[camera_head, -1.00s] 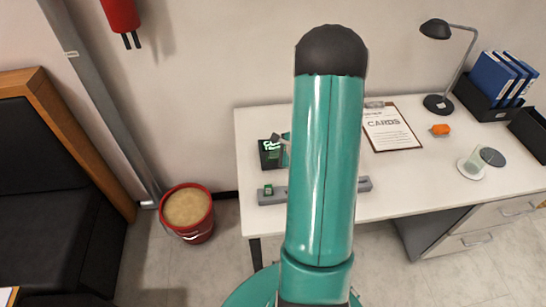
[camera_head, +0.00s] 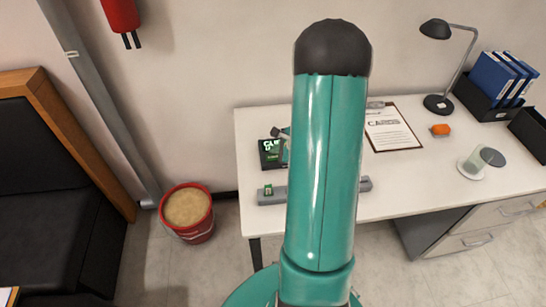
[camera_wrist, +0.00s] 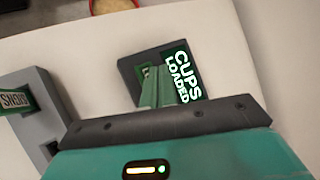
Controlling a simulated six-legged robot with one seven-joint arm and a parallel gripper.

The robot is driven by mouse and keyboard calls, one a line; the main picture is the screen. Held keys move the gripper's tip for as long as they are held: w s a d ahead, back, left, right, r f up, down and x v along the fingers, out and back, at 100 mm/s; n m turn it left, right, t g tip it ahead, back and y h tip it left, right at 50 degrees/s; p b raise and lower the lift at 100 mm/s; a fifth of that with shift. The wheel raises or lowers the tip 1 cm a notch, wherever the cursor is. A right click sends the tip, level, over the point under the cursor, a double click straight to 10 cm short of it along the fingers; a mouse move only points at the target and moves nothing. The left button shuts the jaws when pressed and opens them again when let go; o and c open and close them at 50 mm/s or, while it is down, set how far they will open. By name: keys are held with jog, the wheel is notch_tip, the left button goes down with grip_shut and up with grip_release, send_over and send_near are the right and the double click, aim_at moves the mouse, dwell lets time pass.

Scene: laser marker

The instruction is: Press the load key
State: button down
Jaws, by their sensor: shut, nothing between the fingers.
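A black unit (camera_wrist: 127,72) stands on the white desk. Its lit screen (camera_wrist: 184,75) reads "CUPS LOADED" in the wrist view, and the unit also shows in the head view (camera_head: 264,160). A small green key (camera_wrist: 144,72) with pale lettering sits on the unit left of the screen; my fingers cover most of it and its full label is hidden. My gripper (camera_wrist: 160,82) is shut and empty, its fingertips over the key. I cannot tell whether they touch it. In the head view my arm hides most of the gripper.
A grey slotted bar (camera_head: 272,199) lies at the desk's front edge, holding a green card marked "SIGNS" (camera_wrist: 16,101). A red sand bucket (camera_head: 188,214) stands on the floor left.

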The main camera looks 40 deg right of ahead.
aim_at(275, 159)
jog(key=shift+r, duration=2.2)
jog(key=shift+w+a+r, duration=0.1)
jog(key=shift+a, duration=0.05)
jog(key=s+a+r+n+g+y, duration=0.1)
jog(key=a+r+n+g+y, duration=0.1)
jog(key=a+r+n, duration=0.75)
jog(key=s+a+r+n+g+y, duration=0.1)
jog(key=a+r+n, duration=0.4)
jog(key=a, duration=0.8)
jog(key=s+a+r+n+h, duration=0.2)
jog(key=s+a+r+n, duration=0.2)
jog(key=s, duration=0.3)
jog(key=s+a+r+n+h, duration=0.2)
jog(key=s+a+r+n, duration=0.2)
jog(key=s+r+n, duration=0.1)
jog(key=shift+s+a+r+n+g, duration=0.15)
jog(key=shift+s+a+n+g, duration=0.15)
jog(key=shift+s+n, duration=0.7)
